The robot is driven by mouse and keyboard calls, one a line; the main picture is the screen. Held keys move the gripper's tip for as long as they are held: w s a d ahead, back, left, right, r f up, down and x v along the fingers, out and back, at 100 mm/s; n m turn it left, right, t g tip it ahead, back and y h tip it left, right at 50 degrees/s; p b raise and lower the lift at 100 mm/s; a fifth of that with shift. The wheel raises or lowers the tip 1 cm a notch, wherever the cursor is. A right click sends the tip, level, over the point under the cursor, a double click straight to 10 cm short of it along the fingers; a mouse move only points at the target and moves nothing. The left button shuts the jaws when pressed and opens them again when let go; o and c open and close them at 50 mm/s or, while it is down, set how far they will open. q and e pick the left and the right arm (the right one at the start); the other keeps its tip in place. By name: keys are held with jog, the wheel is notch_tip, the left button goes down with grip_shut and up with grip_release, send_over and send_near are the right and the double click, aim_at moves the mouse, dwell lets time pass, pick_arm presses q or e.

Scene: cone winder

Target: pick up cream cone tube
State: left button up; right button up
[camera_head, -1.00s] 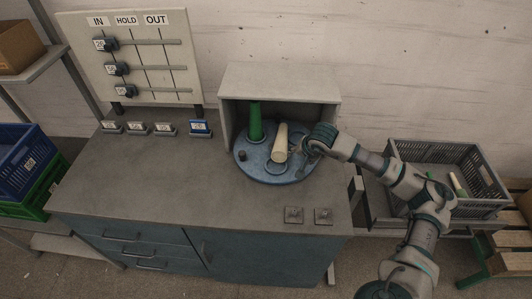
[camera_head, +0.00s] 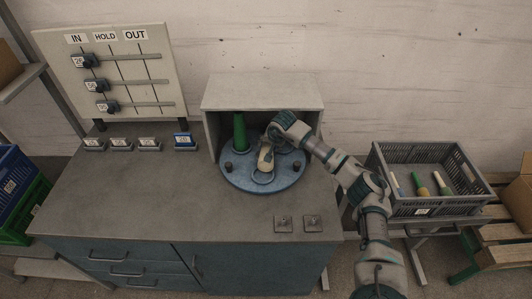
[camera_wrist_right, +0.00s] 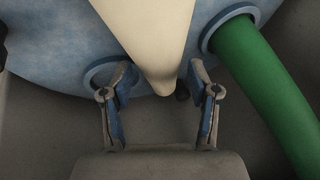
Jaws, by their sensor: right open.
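The cream cone tube (camera_head: 265,157) stands on the round blue disc (camera_head: 240,180) inside the open-fronted grey box. In the right wrist view the cream cone tube (camera_wrist_right: 150,35) comes down from the top, its narrow end between the two fingers. My right gripper (camera_head: 270,143) is at the tube's upper part in the head view; there the fingers partly cover it. In the right wrist view my right gripper (camera_wrist_right: 162,78) is open, with a visible gap on each side of the tube. My left gripper is not in view.
A green cone tube (camera_head: 239,132) stands on the disc left of the cream one. The grey box (camera_head: 262,92) roofs the back of the disc. A grey crate (camera_head: 424,151) with several tubes stands at the right. The worktop's front left is clear.

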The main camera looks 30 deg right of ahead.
jog(key=shift+d+x, duration=0.15)
jog(key=shift+x, duration=0.45)
jog(key=shift+d+x, duration=0.15)
jog(key=shift+x, duration=0.45)
jog(key=shift+s, duration=0.1)
jog(key=shift+a, duration=0.2)
jog(key=c, duration=0.8)
